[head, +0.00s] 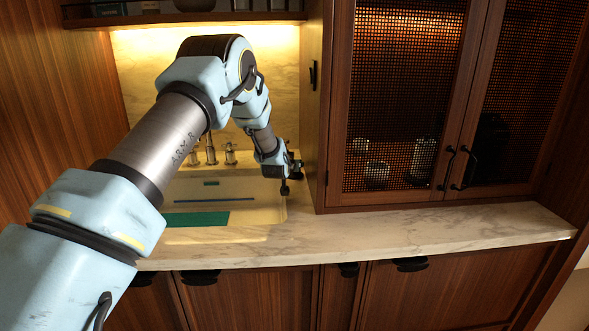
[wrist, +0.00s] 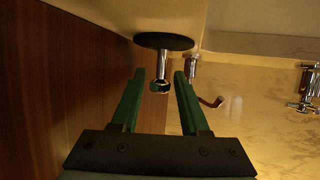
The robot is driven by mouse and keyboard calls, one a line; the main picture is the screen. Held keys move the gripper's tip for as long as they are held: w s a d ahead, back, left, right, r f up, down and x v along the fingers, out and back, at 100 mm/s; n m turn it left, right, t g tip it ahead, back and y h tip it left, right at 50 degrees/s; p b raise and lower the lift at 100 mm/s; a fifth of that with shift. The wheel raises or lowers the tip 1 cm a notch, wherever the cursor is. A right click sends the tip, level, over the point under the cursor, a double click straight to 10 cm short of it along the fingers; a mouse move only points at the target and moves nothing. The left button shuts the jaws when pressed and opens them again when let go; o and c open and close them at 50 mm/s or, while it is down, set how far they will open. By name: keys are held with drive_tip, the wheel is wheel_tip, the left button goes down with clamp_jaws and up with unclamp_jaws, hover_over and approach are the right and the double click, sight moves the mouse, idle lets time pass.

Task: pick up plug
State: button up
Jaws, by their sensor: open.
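The plug (wrist: 163,42) shows in the wrist view as a dark round disc with a chrome stem and a knob at its end. The stem points back towards my gripper (wrist: 160,75). My gripper is open, with one green finger on each side of the stem. The knob lies between the fingertips, with a visible gap on both sides. In the head view my gripper (head: 290,178) is at the right end of the sink, close to the cabinet side. I cannot clearly make out the plug there.
The pale sink (head: 255,213) holds a green mat (head: 197,219) and a thin blue strip. Chrome taps (head: 231,154) stand behind it. A mesh-door cabinet (head: 398,110) rises just right of my gripper. The marble counter (head: 430,228) in front of the cabinet is clear.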

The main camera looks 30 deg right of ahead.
drive_tip(key=shift+w+d+f, duration=0.15)
drive_tip(key=shift+w, duration=0.05)
clamp_jaws()
idle(0.3)
